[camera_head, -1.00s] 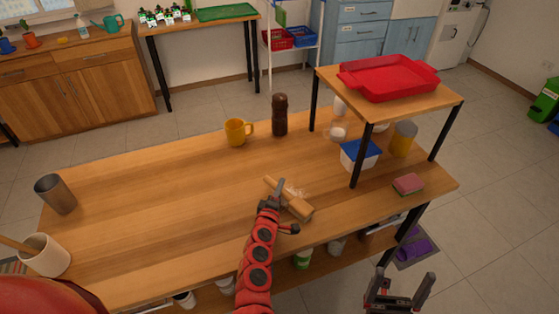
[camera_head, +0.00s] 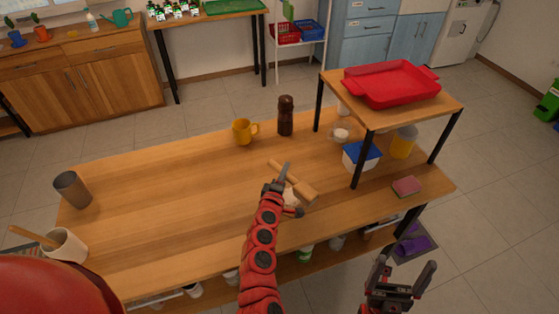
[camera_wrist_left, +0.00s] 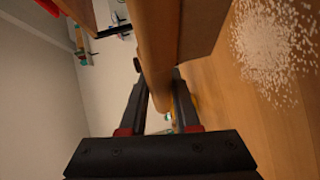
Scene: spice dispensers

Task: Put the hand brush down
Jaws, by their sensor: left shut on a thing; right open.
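The hand brush (camera_head: 304,190) has a light wooden handle and block. My left gripper (camera_head: 283,178) is shut on its handle over the middle of the wooden table. In the left wrist view, the brush handle (camera_wrist_left: 152,45) runs between the two fingers (camera_wrist_left: 160,88). I cannot tell whether the brush touches the table. A patch of white grains (camera_head: 291,198) lies on the table just in front of the brush, partly hidden by my arm; it also shows in the left wrist view (camera_wrist_left: 268,50). My right gripper (camera_head: 402,275) is open and empty in front of the table's right end.
A yellow mug (camera_head: 243,132) and brown mill (camera_head: 285,116) stand behind the brush. A small raised shelf (camera_head: 440,104) holds a red tray (camera_head: 390,82). A blue-lidded tub (camera_head: 358,157) and pink sponge (camera_head: 407,186) are to the right. The table's left middle (camera_head: 170,185) is clear.

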